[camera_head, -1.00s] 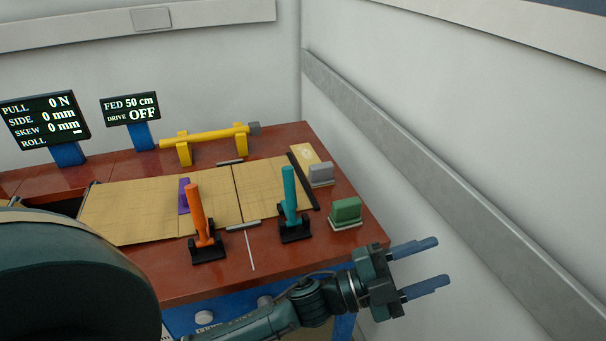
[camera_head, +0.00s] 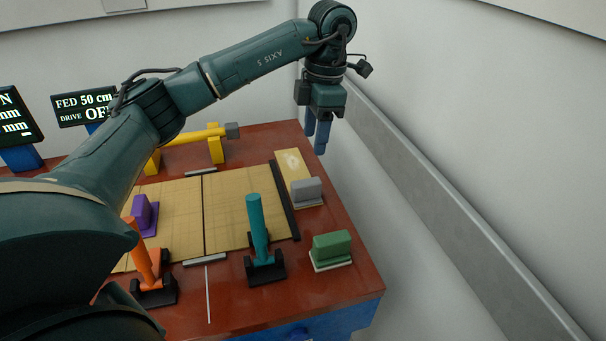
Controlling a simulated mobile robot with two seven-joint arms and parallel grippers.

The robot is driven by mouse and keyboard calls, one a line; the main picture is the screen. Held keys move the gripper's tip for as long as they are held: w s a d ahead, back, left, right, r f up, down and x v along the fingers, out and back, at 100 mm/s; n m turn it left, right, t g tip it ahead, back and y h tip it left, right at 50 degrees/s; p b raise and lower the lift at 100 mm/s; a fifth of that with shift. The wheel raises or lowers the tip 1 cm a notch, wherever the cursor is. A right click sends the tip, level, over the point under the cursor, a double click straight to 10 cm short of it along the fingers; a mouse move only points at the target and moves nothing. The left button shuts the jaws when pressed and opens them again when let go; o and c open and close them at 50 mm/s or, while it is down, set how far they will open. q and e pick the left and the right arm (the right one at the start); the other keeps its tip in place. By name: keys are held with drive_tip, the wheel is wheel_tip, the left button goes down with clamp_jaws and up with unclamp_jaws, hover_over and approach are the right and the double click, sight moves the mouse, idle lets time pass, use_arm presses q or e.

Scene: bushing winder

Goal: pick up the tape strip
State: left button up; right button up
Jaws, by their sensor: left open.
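My left gripper (camera_head: 317,136) hangs fingers down at the top middle, with its two blue fingers apart and nothing between them. It appears above and slightly right of a tan plate (camera_head: 283,160) with a pale patch (camera_head: 292,162) on the table's right side; its height is hard to judge. The patch may be the tape strip, but I cannot tell for sure. A thin white line (camera_head: 208,295) also lies on the table front. My right gripper is not in view.
A grey block (camera_head: 308,190) and a green block (camera_head: 332,246) stand at the table's right. A teal lever (camera_head: 257,225), an orange lever (camera_head: 142,255) and a purple block (camera_head: 142,213) stand near the tan sheet (camera_head: 230,215). A yellow bar (camera_head: 205,134) is behind. A wall rail (camera_head: 430,195) runs along the right.

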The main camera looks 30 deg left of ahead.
use_arm(q)
hover_over(306, 181)
drive_tip(key=f, duration=0.6)
drive_tip(key=shift+d+f+b, duration=0.25)
drive_tip(key=shift+d+b, duration=0.05)
drive_tip(key=shift+s+a+f+p, duration=0.15)
drive_tip(key=shift+f+p, duration=0.15)
drive_tip(key=shift+f, duration=1.25)
drive_tip(key=shift+w+a+f+p, duration=0.1)
drive_tip(key=shift+f+p, duration=0.15)
drive_tip(key=shift+f, duration=1.25)
drive_tip(key=shift+c, duration=0.2)
clamp_jaws()
